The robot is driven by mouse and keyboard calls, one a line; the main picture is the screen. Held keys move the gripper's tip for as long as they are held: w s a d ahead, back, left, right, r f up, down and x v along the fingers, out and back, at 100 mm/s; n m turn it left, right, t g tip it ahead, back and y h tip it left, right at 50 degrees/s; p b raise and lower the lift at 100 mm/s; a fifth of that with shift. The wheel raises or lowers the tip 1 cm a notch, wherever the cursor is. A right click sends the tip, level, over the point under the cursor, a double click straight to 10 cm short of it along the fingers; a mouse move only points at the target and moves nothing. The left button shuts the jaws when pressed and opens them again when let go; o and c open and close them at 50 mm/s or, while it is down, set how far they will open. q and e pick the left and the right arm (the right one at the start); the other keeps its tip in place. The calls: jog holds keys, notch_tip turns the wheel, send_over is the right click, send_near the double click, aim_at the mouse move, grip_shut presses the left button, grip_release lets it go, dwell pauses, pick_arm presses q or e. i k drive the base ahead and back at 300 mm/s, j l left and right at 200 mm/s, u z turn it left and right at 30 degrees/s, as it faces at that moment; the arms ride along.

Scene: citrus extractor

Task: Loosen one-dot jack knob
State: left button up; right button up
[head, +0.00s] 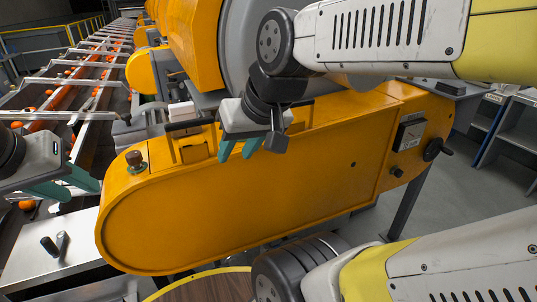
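A brown knob (134,159) stands upright on a metal fitting at the left end of the yellow housing (250,205). A dark round knob (397,172) and a black hand crank (436,150) are on the housing's right end. No dot marks can be made out, so I cannot tell which knob has one dot. My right gripper (237,154) has its teal fingers apart and empty, in front of the housing's upper edge, right of the brown knob. My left gripper (80,196) is at the left edge, left of the brown knob, with its teal fingers apart and empty.
Conveyor rails with oranges (27,205) run along the left. A black handle (190,125) rises from the housing's top, close to my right gripper. Grey shelves (515,125) stand at right.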

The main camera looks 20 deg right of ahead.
aim_at(398, 173)
jog(key=j+z, duration=0.1)
jog(key=z, duration=1.55)
jog(key=k+j+z, duration=0.15)
jog(key=k+j, duration=0.3)
jog(key=j, duration=0.2)
jog(key=k+j+z, duration=0.15)
jog(key=k+j, duration=0.4)
jog(key=k, duration=0.45)
jog(key=k+j, duration=0.15)
jog(key=k, duration=0.4)
jog(key=i+l, duration=0.3)
jog(key=i, duration=0.15)
jog(key=i+l+z, duration=0.1)
jog(key=i+l, duration=0.15)
jog(key=i, duration=0.2)
jog(key=i+l, duration=0.25)
jog(key=i, duration=0.2)
jog(key=i+l+z, duration=0.1)
jog(key=i+l, duration=0.15)
jog(key=i, duration=0.25)
jog(key=i+l, duration=0.2)
jog(key=i, duration=0.25)
jog(key=i+j, duration=0.15)
jog(key=i, duration=0.15)
jog(key=i+j, duration=0.1)
jog(key=i, duration=0.2)
jog(key=z, duration=0.05)
